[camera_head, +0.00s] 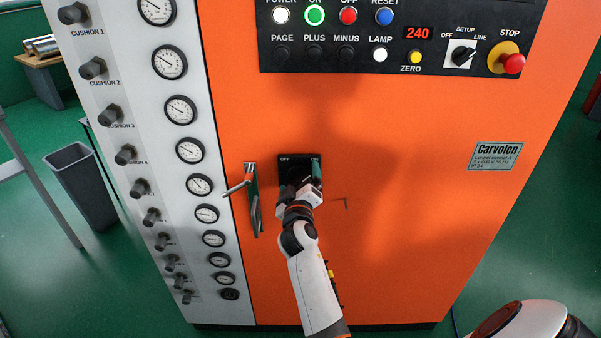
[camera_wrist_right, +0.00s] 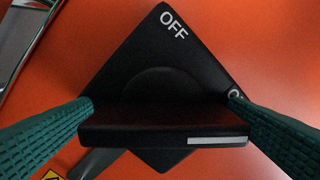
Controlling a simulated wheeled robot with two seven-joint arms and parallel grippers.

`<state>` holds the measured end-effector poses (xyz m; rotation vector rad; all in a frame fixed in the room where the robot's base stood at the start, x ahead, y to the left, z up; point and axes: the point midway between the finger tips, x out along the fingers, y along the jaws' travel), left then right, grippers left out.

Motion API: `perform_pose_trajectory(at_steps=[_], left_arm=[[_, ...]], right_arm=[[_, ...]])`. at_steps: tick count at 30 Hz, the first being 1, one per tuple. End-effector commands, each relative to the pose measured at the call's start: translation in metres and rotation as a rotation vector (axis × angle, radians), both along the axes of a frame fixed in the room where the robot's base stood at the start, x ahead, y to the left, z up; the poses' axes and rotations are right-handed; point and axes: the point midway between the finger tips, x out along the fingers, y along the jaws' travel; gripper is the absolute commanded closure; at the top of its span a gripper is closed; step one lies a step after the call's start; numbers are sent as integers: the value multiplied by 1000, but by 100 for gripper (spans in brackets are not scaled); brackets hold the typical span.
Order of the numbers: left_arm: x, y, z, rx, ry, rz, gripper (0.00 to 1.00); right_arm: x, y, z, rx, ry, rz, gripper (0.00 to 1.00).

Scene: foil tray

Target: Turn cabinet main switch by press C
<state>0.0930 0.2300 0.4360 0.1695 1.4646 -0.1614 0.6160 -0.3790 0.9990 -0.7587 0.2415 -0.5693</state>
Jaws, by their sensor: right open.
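The main switch is a black square plate (camera_head: 289,160) on the orange cabinet front, marked OFF at upper left and ON at upper right. In the right wrist view the switch plate (camera_wrist_right: 165,50) looks turned like a diamond, with a black bar handle (camera_wrist_right: 135,137) across it. A white mark is on the handle end nearer the partly covered ON label. My right gripper (camera_head: 302,182) is at the switch in the head view and hides much of it. Its green fingers (camera_wrist_right: 160,105) are open, one by each end of the handle; contact cannot be told. My left gripper is not in view.
A metal lever latch (camera_head: 252,198) sticks out just left of the switch. A control panel (camera_head: 400,45) with buttons and a red stop knob (camera_head: 514,64) is above. Gauges and knobs line the grey column at left.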

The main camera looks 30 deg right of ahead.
Motion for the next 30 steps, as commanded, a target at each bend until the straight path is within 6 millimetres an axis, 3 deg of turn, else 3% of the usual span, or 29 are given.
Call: perform_pose_trajectory(at_steps=[7, 16, 30], left_arm=[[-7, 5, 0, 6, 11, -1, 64], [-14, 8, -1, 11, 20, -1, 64], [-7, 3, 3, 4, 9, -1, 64]], right_arm=[[0, 1, 0, 0, -1, 1, 2], [0, 0, 0, 0, -1, 1, 46], [0, 0, 1, -112, 76, 1, 46]])
